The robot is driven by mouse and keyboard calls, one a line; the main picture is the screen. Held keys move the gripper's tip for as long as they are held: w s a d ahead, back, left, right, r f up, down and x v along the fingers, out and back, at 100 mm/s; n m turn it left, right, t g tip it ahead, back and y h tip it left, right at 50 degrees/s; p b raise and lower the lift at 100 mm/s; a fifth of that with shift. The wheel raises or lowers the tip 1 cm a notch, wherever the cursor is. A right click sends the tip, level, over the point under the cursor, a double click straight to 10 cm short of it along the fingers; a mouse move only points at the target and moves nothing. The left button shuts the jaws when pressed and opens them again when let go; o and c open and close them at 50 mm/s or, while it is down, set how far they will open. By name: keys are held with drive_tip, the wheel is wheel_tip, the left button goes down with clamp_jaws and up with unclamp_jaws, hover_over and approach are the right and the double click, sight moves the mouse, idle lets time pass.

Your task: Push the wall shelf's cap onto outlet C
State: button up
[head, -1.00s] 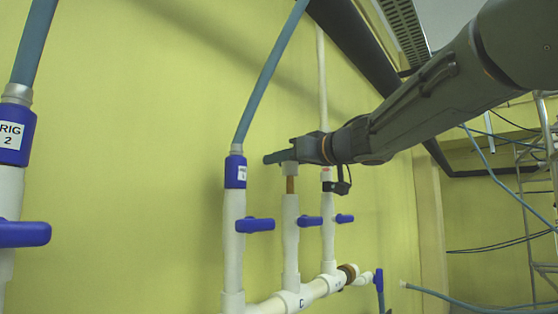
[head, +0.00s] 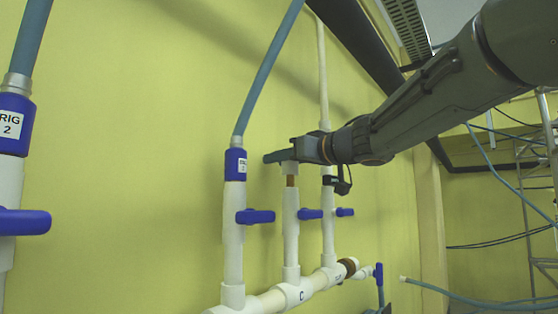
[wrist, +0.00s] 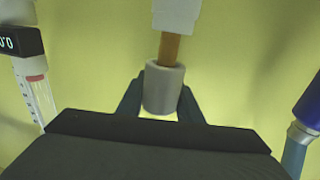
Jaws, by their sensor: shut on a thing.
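My gripper (head: 280,156) is shut on a grey cylindrical cap (wrist: 163,92), with one finger on each side of it in the wrist view. In the head view the cap (head: 290,168) shows just below the fingers, over outlet C. Outlet C (head: 291,230) is the white upright pipe above the "C" label. Its thin brown stub (wrist: 169,48) meets the cap's open end, and a length of stub still shows between cap and white pipe. The cap looks in line with the stub. How deep the stub goes inside is hidden.
A blue-collared pipe (head: 235,166) with a hose stands left of outlet C, and another white pipe (head: 327,235) stands close on its right. Blue valve handles (head: 310,214) stick out below. The yellow wall is close behind. A digital gauge (wrist: 20,41) shows at the wrist view's left.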

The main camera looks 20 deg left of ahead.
sight(297, 167)
drive_tip(key=shift+f, duration=1.4)
idle(0.6)
drive_tip(key=o, duration=1.1)
drive_tip(key=shift+o, duration=0.2)
drive_tip(key=b+v, duration=0.1)
drive_tip(key=v, duration=0.7)
